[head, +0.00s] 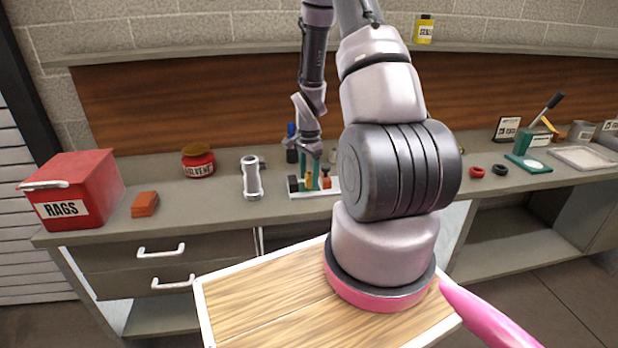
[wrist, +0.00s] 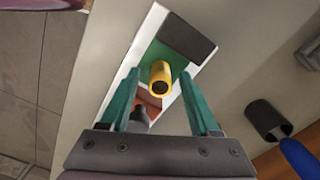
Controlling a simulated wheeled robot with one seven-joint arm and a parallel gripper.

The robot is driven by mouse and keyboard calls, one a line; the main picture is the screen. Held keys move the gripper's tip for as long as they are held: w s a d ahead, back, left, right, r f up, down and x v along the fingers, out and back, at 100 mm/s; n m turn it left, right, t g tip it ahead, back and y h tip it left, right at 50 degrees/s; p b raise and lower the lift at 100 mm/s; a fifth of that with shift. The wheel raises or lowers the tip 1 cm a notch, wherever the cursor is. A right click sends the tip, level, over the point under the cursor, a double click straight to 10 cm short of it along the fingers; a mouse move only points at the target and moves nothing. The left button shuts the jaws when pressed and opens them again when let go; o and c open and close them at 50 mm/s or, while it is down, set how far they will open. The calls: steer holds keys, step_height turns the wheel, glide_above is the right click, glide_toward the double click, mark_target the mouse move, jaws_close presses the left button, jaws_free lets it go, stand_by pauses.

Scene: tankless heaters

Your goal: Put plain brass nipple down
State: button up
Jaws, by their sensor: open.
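The plain brass nipple looks like the yellow hollow cylinder (wrist: 161,76) in the wrist view, seen end-on over a green patch of the small white tray (wrist: 150,22). My gripper (wrist: 160,82) is open, with one green finger on each side of the cylinder and a gap visible at both sides. In the head view my gripper (head: 309,172) points down over the white tray (head: 300,195) on the workbench. I cannot make out the cylinder clearly there. Whether its lower end rests on the tray is hidden.
A dark block (wrist: 187,38), a reddish piece and a grey cylinder (wrist: 138,120) are close by on the tray. A black cylinder (wrist: 264,117) is to the right. A silver cylinder (head: 252,178) stands left of the tray. A red rags box (head: 85,185) is far left.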

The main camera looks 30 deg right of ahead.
step_height(320, 180, up, 12)
step_height(320, 180, up, 9)
steer(key=n+t, duration=0.2)
glide_above(309, 173)
steer(key=s+a, duration=0.1)
steer(key=a, duration=0.2)
steer(key=s+a+r+n+t, duration=0.1)
steer(key=s+a+r+n, duration=0.2)
steer(key=s+r, duration=0.3)
steer(key=s+a+r+n+t+y, duration=0.1)
steer(key=s+a+r+n+t, duration=0.1)
steer(key=s+r, duration=0.4)
steer(key=s+a+r+n+t+y, duration=0.1)
steer(key=s+a+r+n, duration=0.3)
steer(key=r, duration=0.4)
steer(key=s+a+t, duration=0.1)
steer(key=s, duration=0.1)
steer(key=shift+s+a+n, duration=0.15)
steer(key=shift+s+n, duration=0.15)
steer(key=shift+s, duration=0.05)
steer(key=shift+c, duration=0.3)
